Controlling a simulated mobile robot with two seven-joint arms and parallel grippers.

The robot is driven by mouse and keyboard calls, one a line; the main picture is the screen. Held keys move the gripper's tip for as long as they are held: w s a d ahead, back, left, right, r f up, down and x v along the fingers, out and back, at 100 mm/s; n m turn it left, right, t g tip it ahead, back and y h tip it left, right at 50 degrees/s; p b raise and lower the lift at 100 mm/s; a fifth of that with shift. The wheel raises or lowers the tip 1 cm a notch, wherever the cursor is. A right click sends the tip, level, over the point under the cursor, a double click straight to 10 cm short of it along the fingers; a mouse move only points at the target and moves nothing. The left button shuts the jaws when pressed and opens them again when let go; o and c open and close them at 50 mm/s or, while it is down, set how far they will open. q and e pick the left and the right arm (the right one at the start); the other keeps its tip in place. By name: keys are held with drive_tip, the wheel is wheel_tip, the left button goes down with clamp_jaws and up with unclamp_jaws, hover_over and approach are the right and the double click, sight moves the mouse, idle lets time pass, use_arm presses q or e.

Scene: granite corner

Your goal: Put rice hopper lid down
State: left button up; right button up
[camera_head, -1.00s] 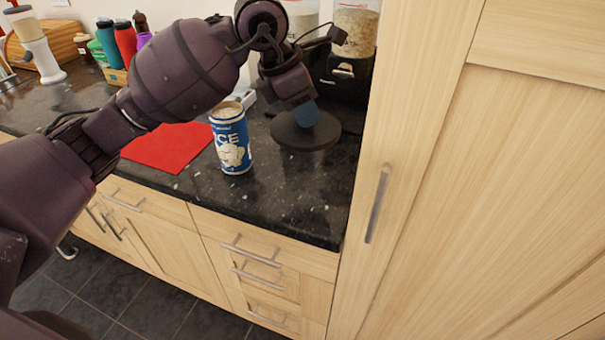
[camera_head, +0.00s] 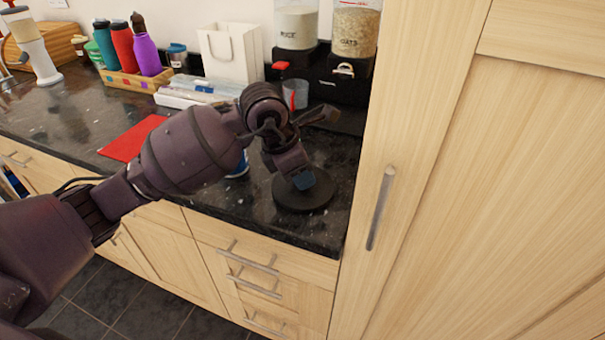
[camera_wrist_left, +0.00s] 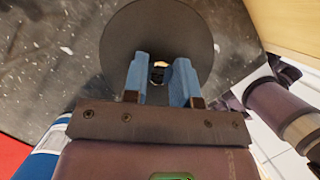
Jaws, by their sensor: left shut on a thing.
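The rice hopper lid (camera_head: 312,202) is a dark round disc at the right end of the granite counter. My left gripper (camera_head: 303,181) is above the lid, its blue fingers shut on the small knob at the lid's middle. The left wrist view shows the grey lid (camera_wrist_left: 155,30) and the fingers (camera_wrist_left: 160,82) either side of the knob. The lid looks level and close to the counter; I cannot tell whether it touches. The rice hopper (camera_head: 297,25), labelled RICE, stands at the back; its top is out of frame. My right gripper is not in view.
A blue can (camera_head: 239,166) is mostly hidden behind my left arm. A red mat (camera_head: 130,140) lies to the left. The oats hopper (camera_head: 355,30) and a clear cup (camera_head: 295,93) stand at the back. A tall wooden cabinet (camera_head: 420,150) closes off the right.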

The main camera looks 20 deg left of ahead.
use_arm(q)
drive_tip(key=shift+f, duration=0.15)
drive_tip(key=shift+f, duration=0.15)
drive_tip(key=o, duration=0.9)
drive_tip(key=shift+a+r, duration=0.1)
drive_tip(key=shift+r, duration=0.35)
drive_tip(key=p+v, duration=0.2)
drive_tip(key=v, duration=0.9)
drive_tip(key=shift+r, duration=0.2)
drive_tip(key=shift+s, duration=0.2)
